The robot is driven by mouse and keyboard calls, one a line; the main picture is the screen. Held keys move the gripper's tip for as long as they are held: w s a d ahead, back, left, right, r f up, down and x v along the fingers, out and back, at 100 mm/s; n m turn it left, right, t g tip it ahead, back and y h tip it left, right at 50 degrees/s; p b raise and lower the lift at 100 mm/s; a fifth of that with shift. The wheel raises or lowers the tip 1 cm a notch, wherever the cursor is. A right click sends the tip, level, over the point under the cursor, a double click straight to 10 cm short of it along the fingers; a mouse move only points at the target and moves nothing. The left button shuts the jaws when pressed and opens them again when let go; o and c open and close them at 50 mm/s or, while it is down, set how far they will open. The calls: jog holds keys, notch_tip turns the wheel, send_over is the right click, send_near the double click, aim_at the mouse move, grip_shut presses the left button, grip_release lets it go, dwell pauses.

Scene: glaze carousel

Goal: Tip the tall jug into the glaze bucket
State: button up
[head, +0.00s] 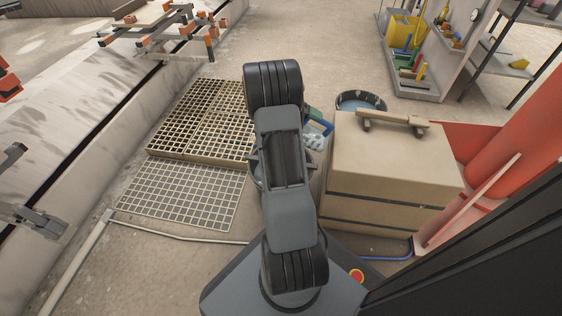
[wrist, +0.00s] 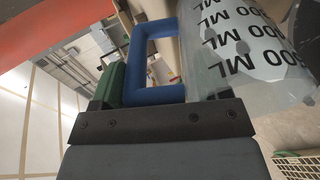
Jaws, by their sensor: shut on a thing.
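The jug (wrist: 215,45) is clear with large black ML markings and a blue handle (wrist: 155,60). It fills the upper right of the wrist view, and part of it shows beside my arm in the head view (head: 314,142). My gripper (wrist: 150,100) is shut on the blue handle; a green pad shows beside it. A round grey rim, perhaps a bucket, shows partly behind my arm in the head view (head: 254,172). A dark-rimmed round tub (head: 361,97) stands behind the tan box. I cannot tell the jug's exact tilt or see any liquid leaving it.
A tan box (head: 385,165) with a wooden bar on top stands right of my arm. Floor gratings (head: 190,195) lie to the left. A red structure (head: 500,150) is at the far right. A shelf with a yellow bin (head: 400,30) is at the back.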

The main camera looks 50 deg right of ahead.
jog(key=shift+g+h, duration=0.4)
jog(key=shift+g, duration=0.3)
jog(key=shift+w+a+f, duration=0.1)
jog(key=shift+w+f, duration=0.05)
jog(key=shift+f, duration=1.45)
jog(key=shift+w+a+f, duration=0.1)
jog(key=shift+w+f, duration=0.1)
jog(key=shift+f, duration=1.35)
jog(key=shift+w+a+f, duration=0.1)
jog(key=shift+w+f, duration=0.05)
jog(key=shift+f, duration=1.45)
jog(key=w+a, duration=0.1)
jog(key=w+f+g+h, duration=0.1)
jog(key=w, duration=0.1)
jog(key=shift+a+g, duration=0.3)
jog(key=shift+a, duration=0.05)
jog(key=shift+w+a, duration=0.1)
